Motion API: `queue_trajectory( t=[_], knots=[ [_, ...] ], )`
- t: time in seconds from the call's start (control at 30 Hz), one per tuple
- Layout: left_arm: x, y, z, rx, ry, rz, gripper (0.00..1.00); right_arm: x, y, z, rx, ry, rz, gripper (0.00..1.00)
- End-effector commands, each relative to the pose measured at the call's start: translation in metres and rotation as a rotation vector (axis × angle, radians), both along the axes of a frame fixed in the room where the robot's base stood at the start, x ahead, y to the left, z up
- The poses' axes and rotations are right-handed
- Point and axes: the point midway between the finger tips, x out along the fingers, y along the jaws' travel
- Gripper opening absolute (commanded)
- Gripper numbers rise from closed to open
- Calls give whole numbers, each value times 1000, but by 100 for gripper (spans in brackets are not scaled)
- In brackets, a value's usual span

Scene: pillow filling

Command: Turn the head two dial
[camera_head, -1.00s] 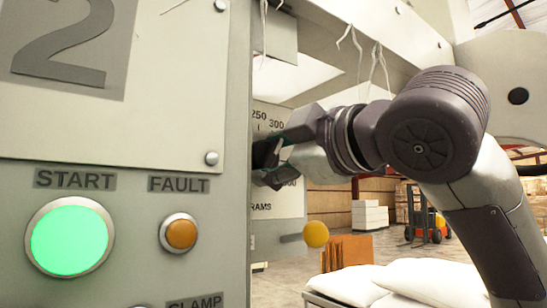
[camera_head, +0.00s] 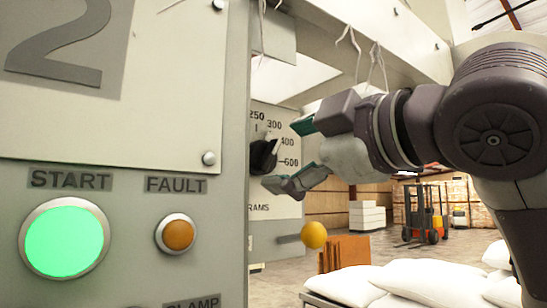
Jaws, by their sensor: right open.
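The head two dial is a black knob (camera_head: 263,156) on a white scale plate (camera_head: 285,205) marked 250, 300, 400, 600 and partly "RAMS". Its pointer tilts up and right, between the 300 and 400 marks. The plate's left part is hidden by the grey panel edge. My right gripper (camera_head: 296,153) is open just to the right of the knob, its two green-padded fingers apart and empty, not around the knob. My left gripper is not in view.
A grey panel with a large "2" (camera_head: 62,45), a lit green START button (camera_head: 64,238) and an orange FAULT button (camera_head: 177,234) fills the left. A yellow ball-ended lever (camera_head: 314,235) sits below the dial. White sacks (camera_head: 420,281) and a forklift (camera_head: 425,215) are beyond.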

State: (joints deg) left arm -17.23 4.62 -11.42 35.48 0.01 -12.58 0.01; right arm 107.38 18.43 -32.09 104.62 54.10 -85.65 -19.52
Motion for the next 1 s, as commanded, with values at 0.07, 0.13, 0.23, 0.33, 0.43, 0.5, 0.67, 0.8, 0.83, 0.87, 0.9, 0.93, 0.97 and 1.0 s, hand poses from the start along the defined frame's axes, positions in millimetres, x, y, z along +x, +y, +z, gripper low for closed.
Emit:
queue_trajectory(
  t=[0.07, 0.13, 0.23, 0.33, 0.43, 0.5, 0.67, 0.8, 0.83, 0.87, 0.9, 0.93, 0.97, 1.0],
  knots=[
    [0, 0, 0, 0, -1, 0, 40, -15, -12, 1, -1, -6, -3, 79],
    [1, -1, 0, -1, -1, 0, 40, -27, -20, 1, -1, -4, -1, 79],
    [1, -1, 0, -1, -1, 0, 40, -41, -30, 0, 0, -3, -2, 79],
    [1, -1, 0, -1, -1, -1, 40, -52, -38, 0, -1, -3, -1, 79],
    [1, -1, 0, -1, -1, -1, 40, -57, -42, 0, 0, -2, -1, 79],
    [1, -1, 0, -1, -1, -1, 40, -59, -43, 0, 0, -1, 0, 79],
    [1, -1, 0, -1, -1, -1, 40, -60, -43, 0, -1, -1, 0, 79],
    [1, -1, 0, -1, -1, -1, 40, -60, -43, 0, -1, -1, 0, 79],
    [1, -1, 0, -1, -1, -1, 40, -60, -43, 0, -1, -1, 0, 79],
    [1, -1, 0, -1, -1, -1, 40, -60, -43, 0, -1, -1, 0, 79],
    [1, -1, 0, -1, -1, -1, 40, -60, -43, 0, -1, -1, 0, 79],
    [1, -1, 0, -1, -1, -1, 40, -60, -43, 0, -1, -1, 0, 79],
    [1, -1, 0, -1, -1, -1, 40, -60, -43, 0, -1, -1, 0, 79],
    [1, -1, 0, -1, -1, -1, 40, -60, -43, 0, -1, -1, 0, 79]
  ],
)
